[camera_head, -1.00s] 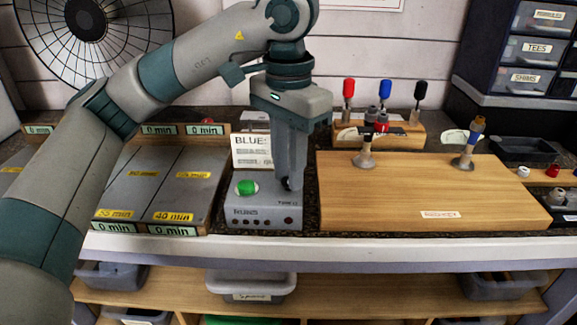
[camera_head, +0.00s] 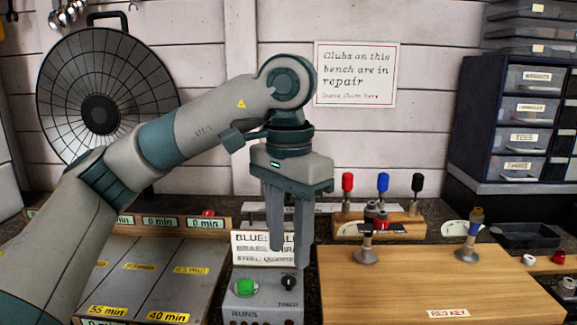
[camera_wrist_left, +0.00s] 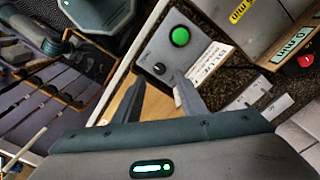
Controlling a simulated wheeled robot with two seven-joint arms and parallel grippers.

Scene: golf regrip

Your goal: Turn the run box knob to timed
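The grey run box (camera_head: 262,306) sits left of the wooden board, with a round green button (camera_head: 246,287) and a small black knob (camera_head: 289,284) on top. The small label by the knob is too blurred to read surely, and I cannot tell which way the knob points. My left gripper (camera_head: 289,258) hangs fingers down, empty, above and behind the knob, apart from it. In the left wrist view, the knob (camera_wrist_left: 159,68) shows clear just beyond the gap between the spread fingers (camera_wrist_left: 157,84). My right gripper is out of view.
A card (camera_head: 262,247) stands behind the box. Grey timed panels (camera_head: 150,283) lie to the left. The wooden board (camera_head: 400,285) to the right bears two small upright stands. A rack (camera_head: 385,228) with red, blue and black-topped tools is behind. A fan (camera_head: 100,95) stands at back left.

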